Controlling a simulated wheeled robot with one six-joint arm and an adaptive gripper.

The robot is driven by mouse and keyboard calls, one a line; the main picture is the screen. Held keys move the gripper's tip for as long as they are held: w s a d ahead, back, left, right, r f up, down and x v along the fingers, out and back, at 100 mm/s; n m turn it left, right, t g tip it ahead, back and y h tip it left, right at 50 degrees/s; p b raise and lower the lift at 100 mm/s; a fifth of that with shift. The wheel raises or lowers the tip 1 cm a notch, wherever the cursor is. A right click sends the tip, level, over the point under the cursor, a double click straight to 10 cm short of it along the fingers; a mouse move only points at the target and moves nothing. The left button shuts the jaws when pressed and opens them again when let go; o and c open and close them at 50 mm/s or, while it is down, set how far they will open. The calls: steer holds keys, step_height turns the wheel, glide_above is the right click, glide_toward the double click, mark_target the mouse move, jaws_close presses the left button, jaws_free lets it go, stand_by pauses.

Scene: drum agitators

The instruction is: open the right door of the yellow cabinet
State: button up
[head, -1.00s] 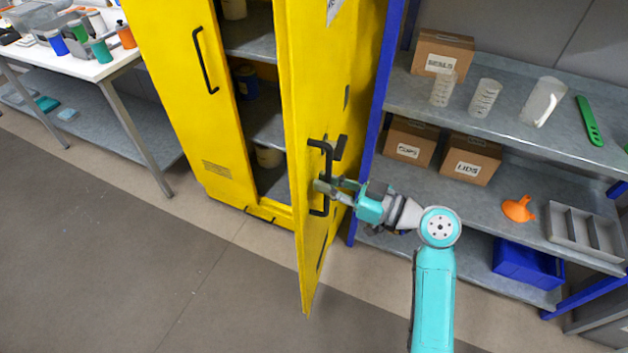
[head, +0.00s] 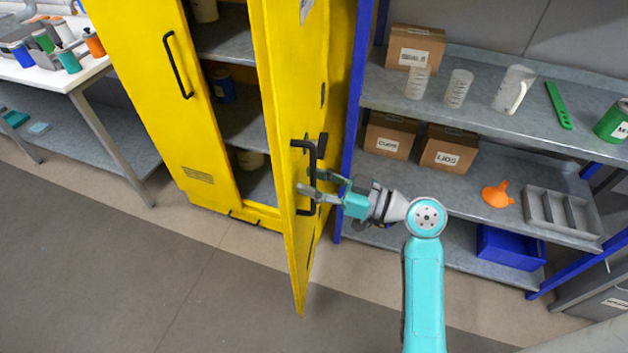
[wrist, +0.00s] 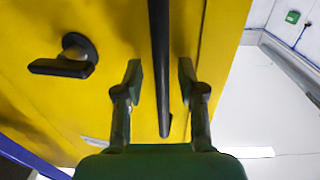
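The yellow cabinet (head: 150,90) stands left of centre. Its right door (head: 275,110) is swung well open toward me, and shelves show behind its edge. The left door is shut. The right door's black handle (head: 312,158) faces my arm; in the wrist view the handle bar (wrist: 160,60) runs between my fingers. My gripper (head: 316,181) is open around the bar, one finger on each side. In the wrist view my gripper (wrist: 161,85) shows a gap on both sides of the bar. A black latch knob (wrist: 75,55) sits beside the handle.
A blue-framed shelf rack (head: 355,120) stands close behind the open door on the right, with boxes, clear cups and an orange funnel (head: 497,194). A white bench (head: 85,75) is at the far left. The floor in front of the cabinet is clear.

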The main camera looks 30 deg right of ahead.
steer(key=v, duration=1.2)
stand_by(0.5)
steer(key=a+f+m+h, duration=0.55)
steer(key=f+m, duration=0.25)
steer(key=f, duration=0.3)
steer(key=s+a+f+m+h, duration=0.25)
steer(key=s+f+h, duration=0.25)
steer(key=s+f, duration=0.25)
steer(key=s+a+r+n, duration=0.1)
steer(key=s+r, duration=0.2)
steer(key=s, duration=0.6)
steer(key=s+a+r+n+t+h, duration=0.1)
steer(key=s+r, duration=0.2)
steer(key=s, duration=0.7)
steer(key=shift+s+a+r, duration=0.15)
steer(key=shift+s+r, duration=0.1)
steer(key=shift+r, duration=0.05)
steer(key=shift+n, duration=0.25)
